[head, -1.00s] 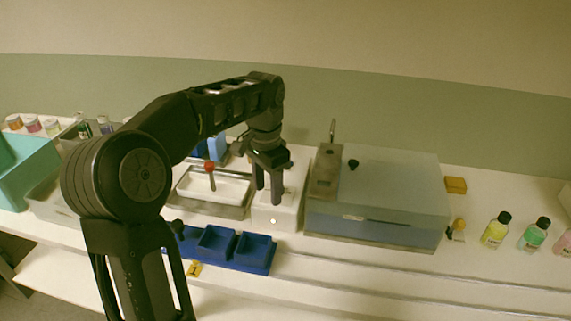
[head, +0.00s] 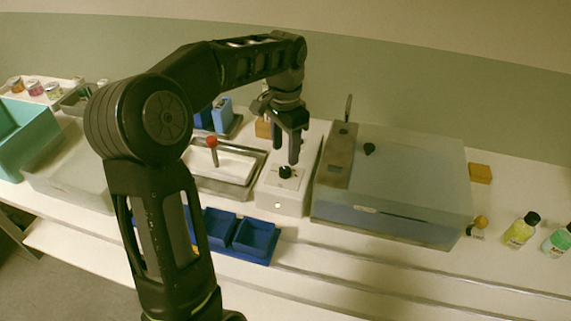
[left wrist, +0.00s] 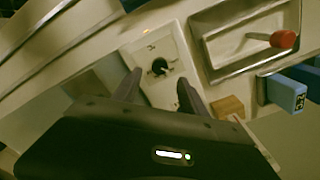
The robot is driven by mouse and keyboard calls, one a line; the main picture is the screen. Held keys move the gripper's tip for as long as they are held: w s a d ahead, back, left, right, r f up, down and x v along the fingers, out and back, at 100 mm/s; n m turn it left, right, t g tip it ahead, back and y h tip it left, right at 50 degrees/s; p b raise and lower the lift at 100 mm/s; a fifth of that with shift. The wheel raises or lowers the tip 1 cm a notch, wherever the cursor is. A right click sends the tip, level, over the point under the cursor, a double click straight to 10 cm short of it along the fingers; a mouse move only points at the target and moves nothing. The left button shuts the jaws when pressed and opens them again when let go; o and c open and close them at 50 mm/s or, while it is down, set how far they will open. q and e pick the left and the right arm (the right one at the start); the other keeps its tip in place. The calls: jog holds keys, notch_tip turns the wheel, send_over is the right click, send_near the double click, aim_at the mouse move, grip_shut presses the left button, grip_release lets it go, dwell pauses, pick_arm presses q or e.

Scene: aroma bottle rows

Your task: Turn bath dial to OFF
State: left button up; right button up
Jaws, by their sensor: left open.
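The bath dial is a black knob (head: 285,172) on a pale plate on top of a white control box (head: 273,199). In the left wrist view the dial (left wrist: 160,67) shows just beyond and between my fingertips, with a small orange light near the box's edge. My left gripper (head: 287,160) points down above the dial, apart from it, open and empty; it also shows in the left wrist view (left wrist: 158,84). The lidded water bath (head: 390,215) stands right of the box. The dial's markings are too small to read. My right gripper is not in view.
A metal tray (head: 255,187) with a red-knobbed tool (head: 212,142) lies left of the box. A blue rack (head: 257,240) sits in front. Blue blocks (head: 222,114) stand behind. Bottles (head: 521,230) stand at the right.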

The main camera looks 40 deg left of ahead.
aim_at(285, 169)
pick_arm(q)
notch_tip(285, 169, down, 6)
jog(key=shift+f, duration=0.15)
dwell(0.3)
grip_shut()
dwell(0.4)
